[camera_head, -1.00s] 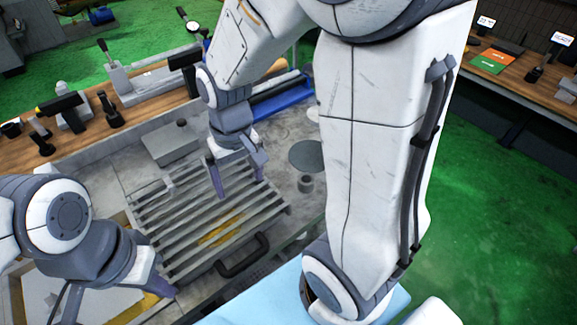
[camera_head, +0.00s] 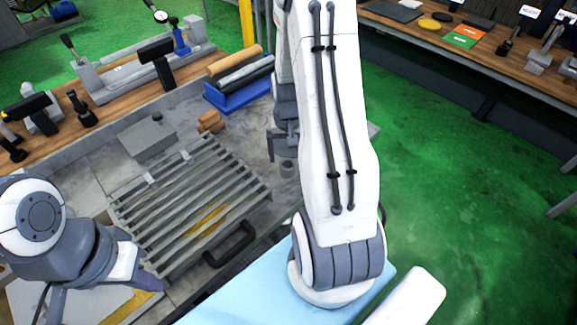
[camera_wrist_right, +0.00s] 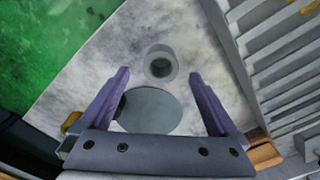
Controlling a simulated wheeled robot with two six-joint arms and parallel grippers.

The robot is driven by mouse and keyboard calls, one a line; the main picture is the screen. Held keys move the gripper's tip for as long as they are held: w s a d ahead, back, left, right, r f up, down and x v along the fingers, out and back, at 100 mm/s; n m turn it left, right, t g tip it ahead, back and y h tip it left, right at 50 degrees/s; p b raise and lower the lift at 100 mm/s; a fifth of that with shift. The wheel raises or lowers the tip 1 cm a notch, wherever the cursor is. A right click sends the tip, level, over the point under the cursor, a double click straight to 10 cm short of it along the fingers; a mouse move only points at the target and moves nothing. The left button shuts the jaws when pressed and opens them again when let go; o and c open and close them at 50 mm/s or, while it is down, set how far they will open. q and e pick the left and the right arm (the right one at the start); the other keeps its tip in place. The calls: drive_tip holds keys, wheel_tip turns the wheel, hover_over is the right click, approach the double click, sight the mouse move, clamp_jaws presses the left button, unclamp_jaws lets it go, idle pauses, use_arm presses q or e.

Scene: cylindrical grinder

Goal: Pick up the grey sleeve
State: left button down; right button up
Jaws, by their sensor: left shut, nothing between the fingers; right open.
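The grey sleeve (camera_wrist_right: 160,63) stands upright on the pale stone surface in the right wrist view, with its round bore showing. It also shows in the head view (camera_head: 288,168), just below my right gripper (camera_head: 281,150), partly screened by my right arm. In the right wrist view, my right gripper (camera_wrist_right: 160,74) is open and empty. Its two purple fingers are spread wider than the sleeve, which lies beyond the fingertips and between their lines. My left gripper (camera_head: 105,295) is shut and empty at the lower left of the head view, far from the sleeve.
A grey-green disc (camera_wrist_right: 148,110) lies close to the sleeve. A slatted grille (camera_head: 195,200) with a black handle (camera_head: 230,245) is to its left in the head view. A blue rack (camera_head: 238,97) holding rods and small brown blocks (camera_head: 210,122) stand behind.

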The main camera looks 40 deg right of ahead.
sight(288, 165)
drive_tip(key=shift+a+f+p, duration=0.1)
drive_tip(key=shift+f+p, duration=0.5)
drive_tip(key=shift+f, duration=1.7)
clamp_jaws()
